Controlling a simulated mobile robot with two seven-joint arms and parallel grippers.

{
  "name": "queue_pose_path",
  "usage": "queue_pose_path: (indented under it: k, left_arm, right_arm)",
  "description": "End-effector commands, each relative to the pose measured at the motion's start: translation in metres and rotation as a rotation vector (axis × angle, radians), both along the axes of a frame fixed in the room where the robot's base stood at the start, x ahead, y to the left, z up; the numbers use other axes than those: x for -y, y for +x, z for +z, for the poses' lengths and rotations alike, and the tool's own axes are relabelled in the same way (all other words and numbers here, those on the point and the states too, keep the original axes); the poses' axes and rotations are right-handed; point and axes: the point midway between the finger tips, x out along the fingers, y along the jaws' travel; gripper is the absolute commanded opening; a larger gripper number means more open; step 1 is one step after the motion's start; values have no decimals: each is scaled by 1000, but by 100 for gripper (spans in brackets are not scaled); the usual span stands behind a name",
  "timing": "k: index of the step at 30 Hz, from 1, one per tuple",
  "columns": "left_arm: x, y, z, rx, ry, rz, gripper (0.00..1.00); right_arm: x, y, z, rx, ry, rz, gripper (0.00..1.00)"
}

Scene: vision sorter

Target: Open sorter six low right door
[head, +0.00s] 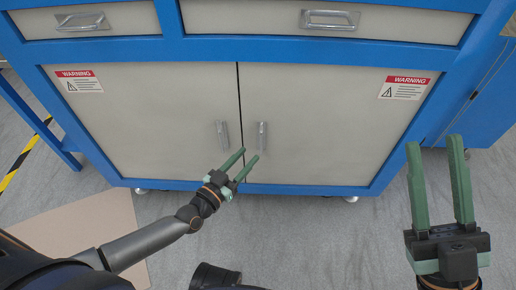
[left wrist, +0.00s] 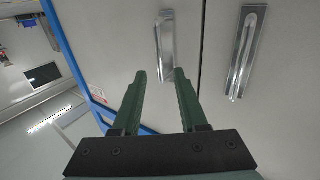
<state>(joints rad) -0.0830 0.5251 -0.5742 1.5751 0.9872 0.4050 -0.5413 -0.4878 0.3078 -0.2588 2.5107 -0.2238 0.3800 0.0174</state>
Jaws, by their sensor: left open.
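The low right door (head: 325,120) is a grey-white panel in a blue cabinet frame, and it is shut. Its upright metal handle (head: 262,135) is near the centre gap; it also shows in the left wrist view (left wrist: 166,38). My left gripper (head: 250,154) is open and empty, just below this handle in the head view. In the left wrist view its fingers (left wrist: 160,75) point at the handle, one finger overlapping its lower end; I cannot tell whether they touch. My right gripper (head: 434,142) is open and empty, to the right of the door.
The shut left door (head: 140,120) has a matching handle (head: 223,134), also in the left wrist view (left wrist: 246,52). Drawers (head: 400,25) with metal handles run above. A blue cabinet (head: 482,105) stands at the right. Grey floor (head: 320,235) is clear in front.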

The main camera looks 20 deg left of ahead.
Motion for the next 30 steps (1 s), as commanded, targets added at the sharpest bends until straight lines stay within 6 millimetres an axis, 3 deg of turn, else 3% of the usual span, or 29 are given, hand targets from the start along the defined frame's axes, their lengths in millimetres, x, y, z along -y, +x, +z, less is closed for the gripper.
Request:
queue_pose_path:
  k: [3,9,21,30]
  left_arm:
    - [8,24,-2,4,-2,1,42]
    - [16,48,-2,1,-1,0,42]
    - [18,56,0,-1,-1,-1,42]
    - [18,56,0,-1,-1,-1,11]
  right_arm:
    - [-1,1,-13,-5,-7,-3,40]
    - [-2,1,-23,-8,-16,-8,40]
    - [-3,1,-25,-9,-20,-9,40]
    - [-3,1,-25,-9,-18,-7,40]
